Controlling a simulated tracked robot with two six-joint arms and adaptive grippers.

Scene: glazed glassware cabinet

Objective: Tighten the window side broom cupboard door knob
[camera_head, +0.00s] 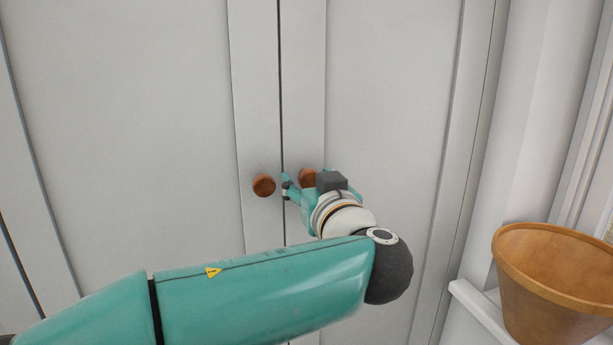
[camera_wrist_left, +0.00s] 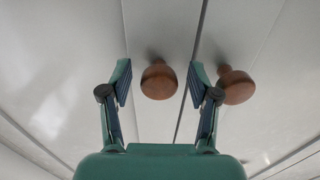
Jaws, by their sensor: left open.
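Two round copper-brown knobs sit on either side of the gap between two pale cupboard doors. The right knob (camera_head: 306,176) is partly hidden by my left gripper (camera_head: 304,180); the left knob (camera_head: 263,185) is clear of it. My left gripper is open, with one finger in the space between the knobs. In the left wrist view, one knob (camera_wrist_left: 158,82) stands between the open fingers (camera_wrist_left: 160,72), with space on both sides. It matches the right knob, the view being turned over. The other knob (camera_wrist_left: 236,88) is outside the fingers. My right gripper is not in view.
The right cupboard door (camera_head: 385,110) and left cupboard door (camera_head: 130,120) look shut. An orange-brown pot (camera_head: 550,290) stands on a white ledge (camera_head: 478,305) at the lower right. My left arm crosses the lower foreground.

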